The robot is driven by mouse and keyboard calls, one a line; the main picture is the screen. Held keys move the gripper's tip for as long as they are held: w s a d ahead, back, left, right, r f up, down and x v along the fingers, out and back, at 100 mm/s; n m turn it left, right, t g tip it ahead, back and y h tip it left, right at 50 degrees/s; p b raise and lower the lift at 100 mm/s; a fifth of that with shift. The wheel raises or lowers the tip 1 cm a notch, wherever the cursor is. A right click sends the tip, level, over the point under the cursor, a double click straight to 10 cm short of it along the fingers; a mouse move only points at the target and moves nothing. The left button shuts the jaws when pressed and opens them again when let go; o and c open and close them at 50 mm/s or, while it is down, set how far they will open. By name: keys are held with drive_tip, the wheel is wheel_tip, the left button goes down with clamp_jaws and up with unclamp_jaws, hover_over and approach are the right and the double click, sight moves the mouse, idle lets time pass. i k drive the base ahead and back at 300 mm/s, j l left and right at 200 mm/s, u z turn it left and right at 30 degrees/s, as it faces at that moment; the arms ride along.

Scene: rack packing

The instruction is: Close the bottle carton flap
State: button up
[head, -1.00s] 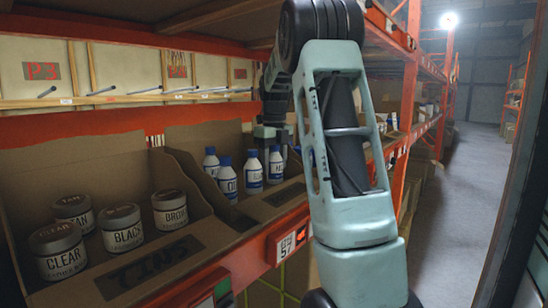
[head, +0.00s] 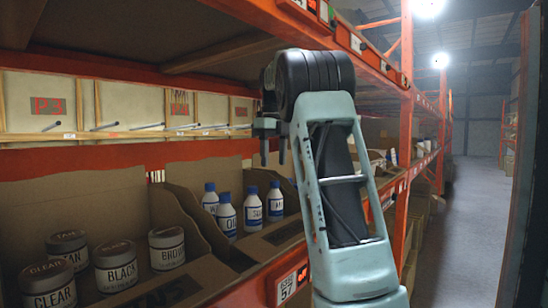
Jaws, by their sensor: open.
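The bottle carton (head: 285,233) stands open on the shelf, with a dark-marked cardboard panel along its front. It holds several white bottles (head: 253,211) with blue caps, standing upright. A tall cardboard panel rises behind the bottles; I cannot tell whether it is the flap. My gripper (head: 273,152) is open and empty, fingers pointing down, above and behind the right-hand bottles in the picture. It appears apart from the carton. My arm hides the carton's right end.
An open tins carton (head: 125,195) with several labelled tins stands to the left. An orange shelf edge (head: 235,290) runs along the front, with an upper shelf (head: 140,40) overhead. A clear aisle (head: 470,220) lies to the right.

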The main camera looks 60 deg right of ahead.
sight(263, 245)
drive_tip(key=k, duration=1)
